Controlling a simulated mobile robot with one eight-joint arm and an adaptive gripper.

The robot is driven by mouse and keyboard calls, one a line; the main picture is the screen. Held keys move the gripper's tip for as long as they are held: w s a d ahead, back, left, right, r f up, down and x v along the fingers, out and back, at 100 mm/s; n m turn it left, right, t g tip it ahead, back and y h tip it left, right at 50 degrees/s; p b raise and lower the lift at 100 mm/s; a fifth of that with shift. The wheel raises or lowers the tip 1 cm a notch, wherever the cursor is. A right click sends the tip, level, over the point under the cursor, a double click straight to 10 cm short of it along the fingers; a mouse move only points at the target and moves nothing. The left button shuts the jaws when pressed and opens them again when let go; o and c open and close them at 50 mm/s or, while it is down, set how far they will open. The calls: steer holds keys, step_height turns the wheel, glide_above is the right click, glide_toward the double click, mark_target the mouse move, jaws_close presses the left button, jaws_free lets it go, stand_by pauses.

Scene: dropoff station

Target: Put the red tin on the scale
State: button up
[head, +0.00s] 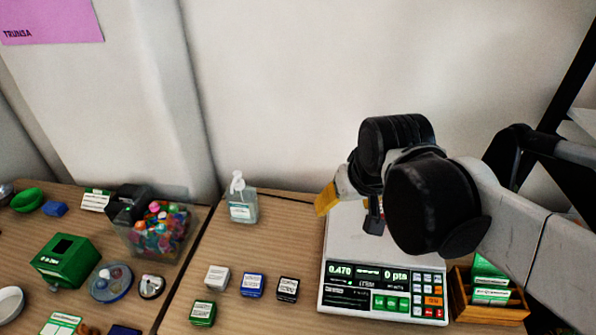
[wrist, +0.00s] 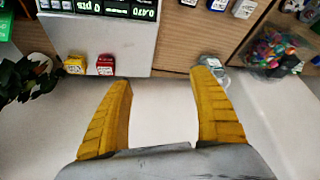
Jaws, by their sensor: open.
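The red tin (wrist: 105,65) shows in the wrist view at the far edge of the white scale (wrist: 130,40), beside a yellow tin (wrist: 75,65). Both appear to rest on the scale's plate. The scale's display reads 0.470 and 0 pts. My gripper (wrist: 162,76) is open and empty, its yellow fingers apart from the red tin. In the head view, a yellow finger (head: 327,198) shows by the scale's back left.
A sanitizer bottle (head: 243,200) stands left of the scale. White, blue, black and green tins (head: 203,313) lie in front of it. A wooden card box (head: 487,305) stands right of the scale. The wall (head: 270,100) is close behind. A leafy plant (wrist: 25,80) shows in the wrist view.

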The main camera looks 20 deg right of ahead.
steer(key=s+a+f+n+t, duration=0.1)
steer(key=s+a, duration=0.3)
steer(key=s, duration=0.1)
steer(key=shift+f+t+y, duration=0.3)
steer(key=shift+f, duration=0.05)
